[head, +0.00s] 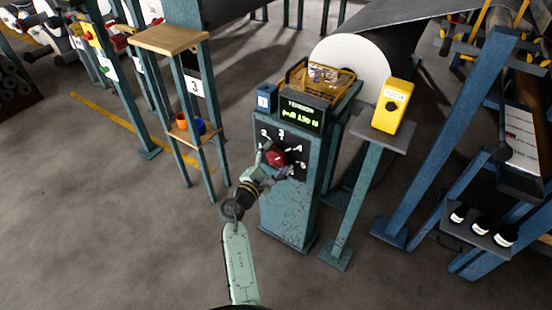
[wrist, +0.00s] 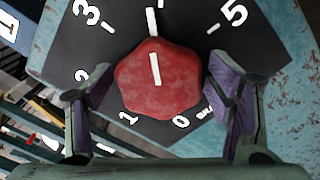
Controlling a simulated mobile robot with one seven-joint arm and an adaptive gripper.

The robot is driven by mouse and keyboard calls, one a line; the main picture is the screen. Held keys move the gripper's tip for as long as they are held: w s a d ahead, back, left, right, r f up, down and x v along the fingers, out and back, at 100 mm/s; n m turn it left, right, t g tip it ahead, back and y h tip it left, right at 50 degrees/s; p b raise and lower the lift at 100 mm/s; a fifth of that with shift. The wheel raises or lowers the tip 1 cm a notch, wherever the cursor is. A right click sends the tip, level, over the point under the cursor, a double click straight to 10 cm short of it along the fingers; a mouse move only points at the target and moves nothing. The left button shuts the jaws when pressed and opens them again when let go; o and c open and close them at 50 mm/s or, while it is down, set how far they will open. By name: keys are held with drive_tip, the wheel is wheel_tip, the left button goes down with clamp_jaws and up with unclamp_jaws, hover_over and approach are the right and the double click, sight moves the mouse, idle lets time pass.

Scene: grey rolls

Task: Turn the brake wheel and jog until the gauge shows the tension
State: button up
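The red brake wheel (head: 276,158) sits on a black dial plate (head: 292,172) on the front of a teal cabinet. In the wrist view the wheel (wrist: 160,80) is a red knob with a white line pointing up, between the marks 3 and 5. My gripper (head: 276,164) is at the wheel. In the wrist view its two fingers (wrist: 160,95) stand open on either side of the knob, with gaps showing. The gauge (head: 300,111) on top of the cabinet is labelled TENSION and has green digits, too small to read surely. A yellow box (head: 392,105), perhaps the jog control, stands on a post at right.
A large white roll (head: 350,68) is behind the cabinet. A blue frame (head: 445,140) stands at right, and a wooden-topped stand (head: 168,39) at left. Floor is clear at lower left.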

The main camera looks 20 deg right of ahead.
drive_tip(key=c, duration=0.9)
drive_tip(key=shift+f+m+b, duration=0.25)
drive_tip(key=shift+m+b, duration=0.35)
drive_tip(key=shift+b, duration=0.5)
drive_tip(key=shift+c, duration=0.2)
drive_tip(key=shift+r+m+b, duration=0.2)
drive_tip(key=shift+m+b, duration=0.4)
drive_tip(key=shift+m, duration=0.2)
drive_tip(key=o, duration=1.2)
drive_tip(key=shift+c, duration=0.2)
drive_tip(key=shift+s+a, duration=0.1)
drive_tip(key=v, duration=1.2)
